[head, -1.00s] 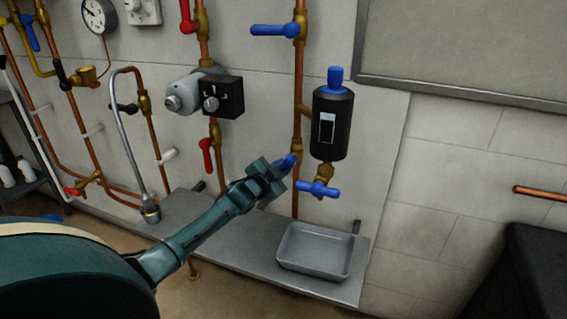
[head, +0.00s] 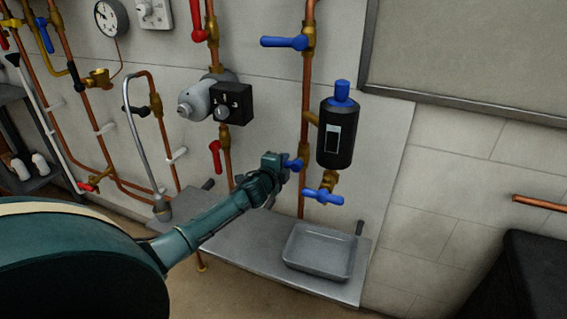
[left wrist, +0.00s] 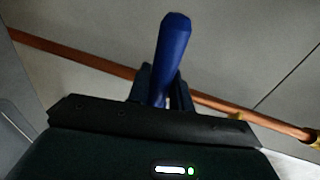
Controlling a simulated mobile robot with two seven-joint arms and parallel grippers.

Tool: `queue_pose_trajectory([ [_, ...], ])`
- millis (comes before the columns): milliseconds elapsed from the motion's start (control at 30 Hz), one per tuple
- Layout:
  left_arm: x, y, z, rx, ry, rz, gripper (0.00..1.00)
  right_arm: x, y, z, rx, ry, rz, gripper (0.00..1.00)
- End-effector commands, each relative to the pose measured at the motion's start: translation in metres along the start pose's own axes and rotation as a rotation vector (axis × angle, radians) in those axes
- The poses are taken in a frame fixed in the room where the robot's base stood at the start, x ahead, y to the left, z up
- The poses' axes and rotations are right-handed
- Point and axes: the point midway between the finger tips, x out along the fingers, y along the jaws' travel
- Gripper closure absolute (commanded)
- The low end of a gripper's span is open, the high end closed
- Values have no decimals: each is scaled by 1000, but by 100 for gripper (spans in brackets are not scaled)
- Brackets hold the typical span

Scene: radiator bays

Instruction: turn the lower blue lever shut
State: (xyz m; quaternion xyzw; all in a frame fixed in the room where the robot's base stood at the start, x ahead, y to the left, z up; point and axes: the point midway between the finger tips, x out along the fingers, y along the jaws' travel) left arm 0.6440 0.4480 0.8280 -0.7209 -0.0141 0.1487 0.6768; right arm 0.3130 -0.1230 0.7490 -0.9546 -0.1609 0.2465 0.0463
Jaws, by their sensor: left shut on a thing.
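The lower blue lever (head: 293,164) sits at the vertical copper pipe on the wall, left of and below the black cylinder. My left gripper (head: 284,166) is shut on it and hides much of it. The visible part lies roughly level, reaching toward the pipe. In the left wrist view the blue lever (left wrist: 172,48) stands between the two dark fingers (left wrist: 160,82), with the copper pipe running behind it. The lever's joint with its valve is hard to make out. My right gripper is not in view.
The upper blue lever (head: 285,42) is level on the same pipe. A blue tap handle (head: 322,197) hangs under the black cylinder (head: 335,132), close to my gripper's right. A grey tray (head: 320,274) stands on the shelf (head: 250,250) below. A red lever (head: 216,156) is to the left.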

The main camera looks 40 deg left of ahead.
Motion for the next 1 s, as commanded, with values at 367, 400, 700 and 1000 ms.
queue_pose_trajectory([
  [367,0,-3,0,58,-13,-1,100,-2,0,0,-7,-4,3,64],
  [400,0,-3,0,59,-13,-1,100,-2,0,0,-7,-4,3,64],
  [700,0,-3,1,60,-13,-1,75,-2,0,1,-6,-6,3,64],
  [1000,0,-3,0,56,-11,-1,59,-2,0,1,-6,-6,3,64],
])
